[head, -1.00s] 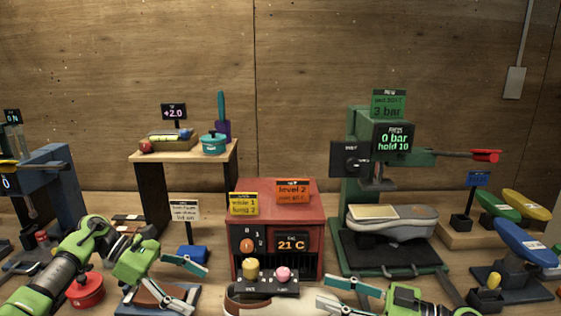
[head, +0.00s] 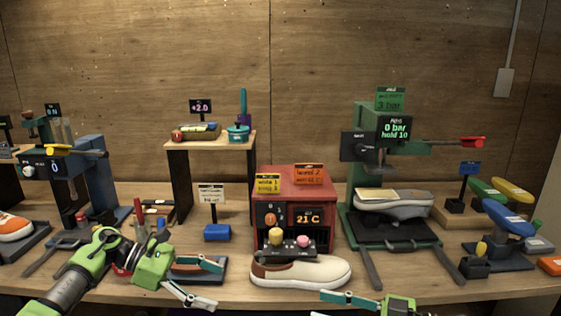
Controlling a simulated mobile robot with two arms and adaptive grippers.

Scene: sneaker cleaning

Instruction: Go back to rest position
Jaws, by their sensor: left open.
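My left gripper (head: 194,279) is at the lower left, its two teal-tipped fingers spread apart with nothing between them. It is over the front of the bench, left of the cream sneaker (head: 305,272). My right gripper (head: 345,301) shows at the bottom edge, right of that sneaker. One teal-tipped finger is clear and the rest is cut off by the frame, so its opening is hard to judge. The cream sneaker with a brown heel stands in front of the red heater box (head: 296,187), which reads 21 C.
A green press (head: 365,154) at the right holds a grey sneaker (head: 395,204); its display reads 0 bar. A blue press (head: 92,170) and an orange shoe (head: 14,226) are at the left. A wooden shelf (head: 210,148) stands behind. Blue, green and yellow forms crowd the right.

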